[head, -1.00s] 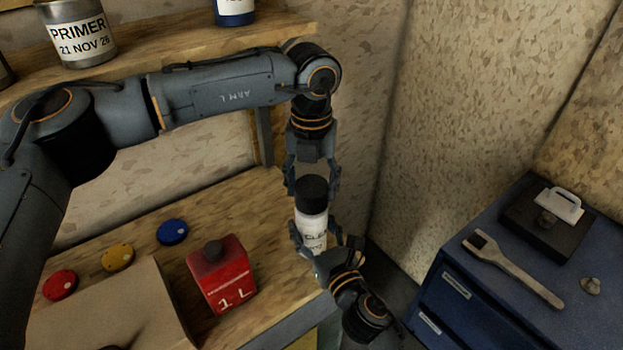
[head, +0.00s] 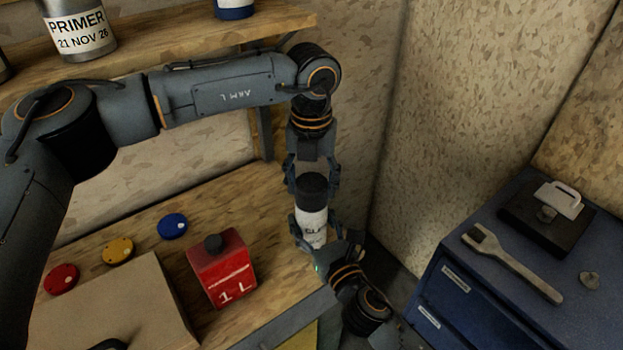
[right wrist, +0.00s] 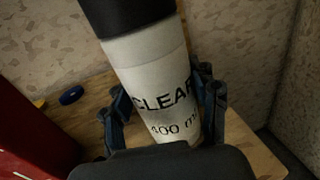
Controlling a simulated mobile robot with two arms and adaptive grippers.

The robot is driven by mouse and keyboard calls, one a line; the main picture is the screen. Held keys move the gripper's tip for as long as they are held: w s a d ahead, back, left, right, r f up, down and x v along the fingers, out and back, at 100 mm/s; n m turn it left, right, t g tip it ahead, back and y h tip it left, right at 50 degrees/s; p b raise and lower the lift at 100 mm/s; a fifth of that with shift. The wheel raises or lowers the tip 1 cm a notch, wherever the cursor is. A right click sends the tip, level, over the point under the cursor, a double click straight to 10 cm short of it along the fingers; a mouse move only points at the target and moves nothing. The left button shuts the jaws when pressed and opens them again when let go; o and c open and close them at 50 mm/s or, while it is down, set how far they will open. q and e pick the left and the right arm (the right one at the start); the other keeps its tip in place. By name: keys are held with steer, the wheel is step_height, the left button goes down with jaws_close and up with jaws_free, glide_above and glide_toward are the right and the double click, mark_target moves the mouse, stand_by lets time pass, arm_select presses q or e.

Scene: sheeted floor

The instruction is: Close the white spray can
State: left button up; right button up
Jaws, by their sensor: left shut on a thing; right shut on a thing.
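The white spray can (head: 313,222) stands roughly upright in the air near the bench's right end. Its label reads "CLEAR 400 ml" in the right wrist view (right wrist: 152,85). A black cap (head: 312,183) sits at the can's top, and no gap shows between them; whether it is fully seated I cannot tell. My left gripper (head: 313,187) comes down from above and is shut on the cap. My right gripper (head: 316,240) is shut around the can's lower body from below. Its fingers show on both sides of the can in the right wrist view (right wrist: 160,112).
A red 1 L container (head: 222,270), a cardboard box (head: 115,305) and red, yellow and blue (head: 173,226) discs are on the wooden bench. A primer tin (head: 80,30) stands on the shelf above. A blue cabinet (head: 480,295) at right holds a brush (head: 515,265).

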arm_select(q)
steer(key=shift+f, duration=0.1)
steer(key=o, duration=0.8)
steer(key=shift+o, duration=0.2)
step_height(320, 180, up, 12)
arm_select(e)
steer(key=o, duration=1.8)
steer(key=shift+c, duration=0.2)
